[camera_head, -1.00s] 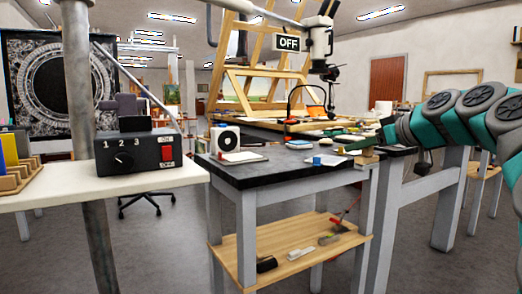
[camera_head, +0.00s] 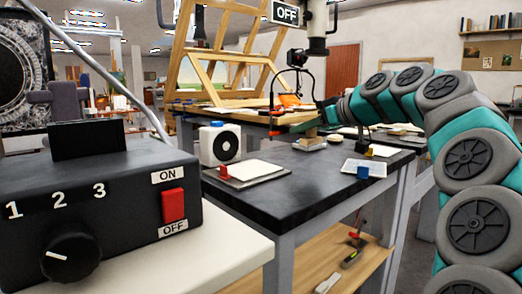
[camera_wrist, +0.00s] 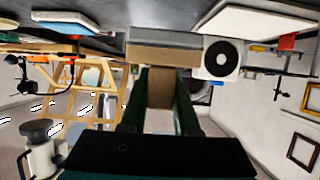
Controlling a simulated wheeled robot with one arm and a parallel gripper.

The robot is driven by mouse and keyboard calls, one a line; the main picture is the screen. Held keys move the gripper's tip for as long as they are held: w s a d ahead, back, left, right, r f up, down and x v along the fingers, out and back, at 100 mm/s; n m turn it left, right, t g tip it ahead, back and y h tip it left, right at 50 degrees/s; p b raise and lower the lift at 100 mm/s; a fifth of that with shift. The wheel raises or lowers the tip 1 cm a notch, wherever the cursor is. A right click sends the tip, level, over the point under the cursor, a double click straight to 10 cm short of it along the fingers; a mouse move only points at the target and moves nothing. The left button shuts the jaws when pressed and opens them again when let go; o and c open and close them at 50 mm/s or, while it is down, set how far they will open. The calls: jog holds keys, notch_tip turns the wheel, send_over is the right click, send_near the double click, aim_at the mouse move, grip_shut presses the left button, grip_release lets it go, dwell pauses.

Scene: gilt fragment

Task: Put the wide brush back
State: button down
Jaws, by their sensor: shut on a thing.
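My gripper (camera_wrist: 161,92) is shut on the wide brush (camera_wrist: 165,57) in the wrist view. Its dark green fingers stand either side of a tan handle-like part, and a wider brown and grey-tan end reaches beyond the fingertips. The wrist picture is upside down. In the head view my teal and grey arm curves in from the right, and its end (camera_head: 328,112) is above the back of the black-topped table (camera_head: 310,195). I cannot tell which spot is the brush's own place.
A black control box (camera_head: 100,190) with a knob and red switch fills the near left. On the black table are a white fan-like box (camera_head: 220,146), a pad with a red block (camera_head: 250,172) and a white tray (camera_head: 364,168). The table's front middle is clear. A wooden shelf (camera_head: 335,265) below holds tools.

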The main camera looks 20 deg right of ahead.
jog(key=w, duration=0.5)
jog(key=w+a+f+p, duration=0.1)
jog(key=w, duration=0.4)
jog(key=w+a+p, duration=0.1)
jog(key=w, duration=0.5)
jog(key=shift+a+f, duration=0.1)
jog(key=shift+f, duration=0.15)
jog(key=shift+s+f, duration=0.1)
jog(key=shift+f, duration=1.65)
jog(key=shift+f+b, duration=0.1)
jog(key=shift+b, duration=0.2)
jog(key=c, duration=0.7)
grip_release()
jog(key=shift+o, duration=0.2)
jog(key=shift+r, duration=0.2)
jog(key=v, duration=1.2)
jog(key=shift+b, duration=0.3)
